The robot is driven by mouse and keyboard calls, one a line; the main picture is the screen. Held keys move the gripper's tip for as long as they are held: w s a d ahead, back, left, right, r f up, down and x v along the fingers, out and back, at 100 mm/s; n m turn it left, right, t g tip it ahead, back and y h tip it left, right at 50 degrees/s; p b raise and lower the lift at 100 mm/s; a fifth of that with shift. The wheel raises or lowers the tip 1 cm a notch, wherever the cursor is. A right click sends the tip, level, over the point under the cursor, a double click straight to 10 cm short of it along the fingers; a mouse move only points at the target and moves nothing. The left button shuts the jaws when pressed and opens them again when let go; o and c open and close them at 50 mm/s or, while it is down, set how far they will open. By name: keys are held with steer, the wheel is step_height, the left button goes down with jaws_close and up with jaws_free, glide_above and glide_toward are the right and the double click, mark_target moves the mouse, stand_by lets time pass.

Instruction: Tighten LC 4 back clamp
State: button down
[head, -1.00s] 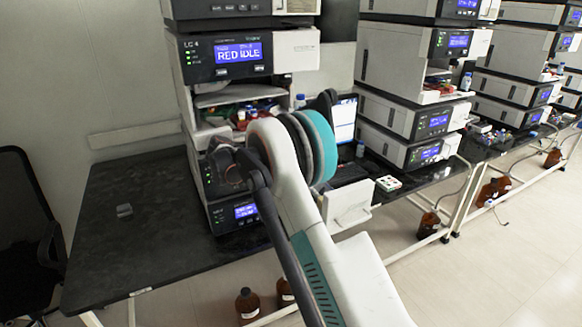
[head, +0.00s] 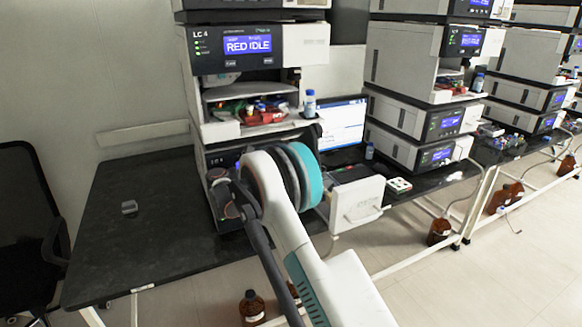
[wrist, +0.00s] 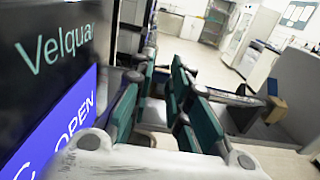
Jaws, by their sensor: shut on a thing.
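The LC 4 stack (head: 248,45) stands on the black bench in the head view, its upper display reading RED IDLE. My arm crosses in front of its lower modules, and my gripper is hidden behind it there. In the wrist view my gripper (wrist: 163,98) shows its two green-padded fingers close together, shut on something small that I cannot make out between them. A dark panel marked "Velqua" with a blue screen (wrist: 58,130) reading OPEN is close on the left. I cannot pick out the back clamp in either view.
A white panel with a handle (head: 357,202) stands out at the front of the stack, right of my arm. A laptop (head: 342,128), a blue-capped bottle (head: 310,104) and more stacks (head: 425,95) lie to the right. The bench's left part (head: 125,235) is mostly clear.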

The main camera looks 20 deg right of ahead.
steer(key=c, duration=1.5)
jaws_free()
steer(key=a, duration=1.2)
steer(key=shift+s+f, duration=0.15)
steer(key=shift+s, duration=0.05)
